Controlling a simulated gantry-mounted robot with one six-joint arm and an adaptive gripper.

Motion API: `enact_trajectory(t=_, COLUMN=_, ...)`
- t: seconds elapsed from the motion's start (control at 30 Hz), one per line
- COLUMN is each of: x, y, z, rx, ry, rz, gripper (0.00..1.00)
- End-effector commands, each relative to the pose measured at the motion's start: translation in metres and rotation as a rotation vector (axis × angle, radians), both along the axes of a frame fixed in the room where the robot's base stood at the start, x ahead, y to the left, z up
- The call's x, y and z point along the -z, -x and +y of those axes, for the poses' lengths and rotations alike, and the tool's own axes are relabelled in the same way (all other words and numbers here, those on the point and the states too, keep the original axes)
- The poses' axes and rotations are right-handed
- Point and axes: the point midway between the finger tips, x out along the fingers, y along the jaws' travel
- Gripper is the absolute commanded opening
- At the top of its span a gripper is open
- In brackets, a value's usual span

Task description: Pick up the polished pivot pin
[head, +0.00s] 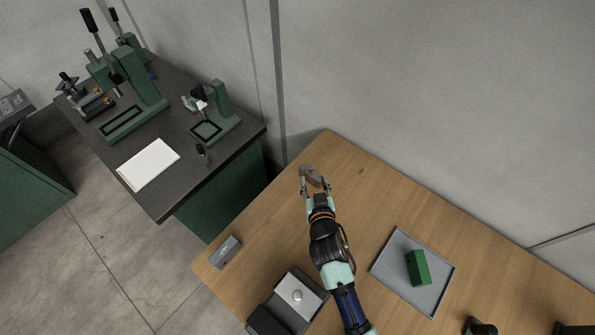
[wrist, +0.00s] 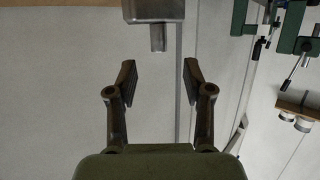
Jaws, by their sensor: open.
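A shiny round pin (head: 297,295) stands in the pale plate of a dark fixture (head: 268,322) at the bottom of the head view. It looks like the polished pivot pin. In the wrist view a short metal stub (wrist: 157,38) projects from a grey block (wrist: 152,10) at the top edge; I cannot tell for sure whether it is the same pin. My gripper (head: 315,176) shows above the fixture in the head view. In the wrist view its two fingers (wrist: 157,82) are wide apart with nothing between them, and the stub is apart from them.
A grey tray (head: 391,266) with a green block (head: 418,268) lies on the wooden table (head: 250,225), right of my arm. A small grey block (head: 225,251) lies near the left edge. Green presses (head: 135,105) stand on a dark bench at upper left. The table behind the tray is clear.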

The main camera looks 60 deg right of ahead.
Motion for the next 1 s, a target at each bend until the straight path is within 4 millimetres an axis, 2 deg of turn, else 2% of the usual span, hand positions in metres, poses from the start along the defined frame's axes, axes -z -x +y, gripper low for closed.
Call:
enact_trajectory(t=0.13, x=0.004, y=-0.011, z=-0.016, rx=0.001, ry=0.002, rz=-0.001, gripper=0.51)
enact_trajectory(t=0.3, x=0.007, y=-0.016, z=-0.023, rx=0.000, ry=0.001, rz=-0.001, gripper=0.51)
enact_trajectory(t=0.53, x=0.019, y=-0.037, z=-0.053, rx=-0.001, ry=0.002, rz=-0.001, gripper=0.51)
enact_trajectory(t=0.8, x=0.021, y=-0.040, z=-0.059, rx=-0.001, ry=0.001, rz=-0.001, gripper=0.51)
enact_trajectory(t=0.83, x=0.021, y=-0.040, z=-0.059, rx=-0.001, ry=0.001, rz=-0.001, gripper=0.50)
enact_trajectory(t=1.0, x=0.021, y=-0.040, z=-0.058, rx=-0.001, ry=0.001, rz=0.000, gripper=0.21)
